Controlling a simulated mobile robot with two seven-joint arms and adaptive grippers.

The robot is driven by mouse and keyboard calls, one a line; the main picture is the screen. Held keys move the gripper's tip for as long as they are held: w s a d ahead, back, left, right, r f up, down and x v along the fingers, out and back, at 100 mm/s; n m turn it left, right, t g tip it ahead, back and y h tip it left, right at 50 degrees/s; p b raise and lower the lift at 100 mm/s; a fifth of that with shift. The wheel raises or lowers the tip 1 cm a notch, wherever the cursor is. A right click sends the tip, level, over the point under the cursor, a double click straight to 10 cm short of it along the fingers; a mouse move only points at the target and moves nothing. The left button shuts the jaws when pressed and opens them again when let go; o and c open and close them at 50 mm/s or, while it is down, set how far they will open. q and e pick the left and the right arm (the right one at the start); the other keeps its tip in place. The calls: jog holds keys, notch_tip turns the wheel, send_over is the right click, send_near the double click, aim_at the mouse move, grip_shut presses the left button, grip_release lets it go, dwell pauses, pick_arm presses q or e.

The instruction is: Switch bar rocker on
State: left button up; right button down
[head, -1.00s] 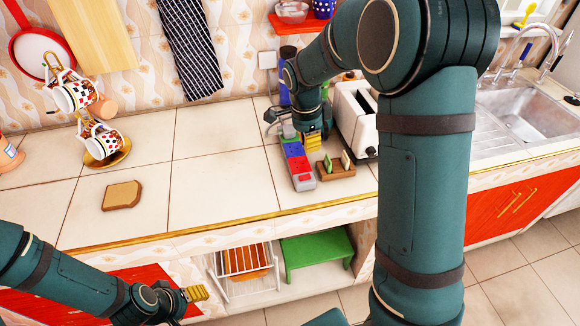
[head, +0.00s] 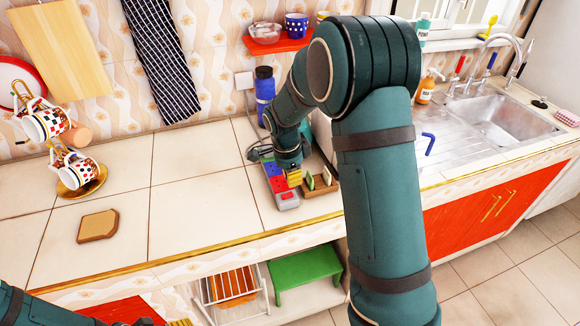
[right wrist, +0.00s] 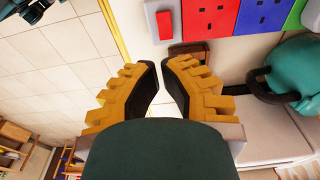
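The socket bar is a light grey strip with coloured sockets. It lies on the counter left of the wooden rack, and its grey end (head: 288,203) faces me. The red rocker (right wrist: 164,24) sits on that end in the right wrist view and shows small in the head view (head: 287,195). I cannot tell which way it is tilted. My right gripper (right wrist: 160,62) has yellow fingers with a narrow gap between the tips, empty. In the head view it hangs over the bar, hiding part of it. My left gripper (head: 180,322) barely shows at the bottom edge.
A wooden rack (head: 320,190) stands close right of the bar. A blue bottle (head: 264,90) stands behind it. Bread (head: 98,226) and a cup stand (head: 85,184) are to the left. The counter between bread and bar is clear.

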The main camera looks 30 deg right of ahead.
aim_at(296, 197)
jog(key=shift+s+d+f+b, duration=0.1)
jog(key=shift+d+f+b, duration=0.15)
jog(key=shift+f, duration=1.35)
jog(key=shift+d+f+b, duration=0.1)
jog(key=shift+f+b, duration=0.1)
jog(key=shift+f, duration=1.35)
jog(key=shift+d+f, duration=0.1)
jog(key=shift+f, duration=0.25)
jog(key=shift+r, duration=0.1)
jog(key=shift+r+p, duration=0.6)
jog(key=shift+r, duration=0.15)
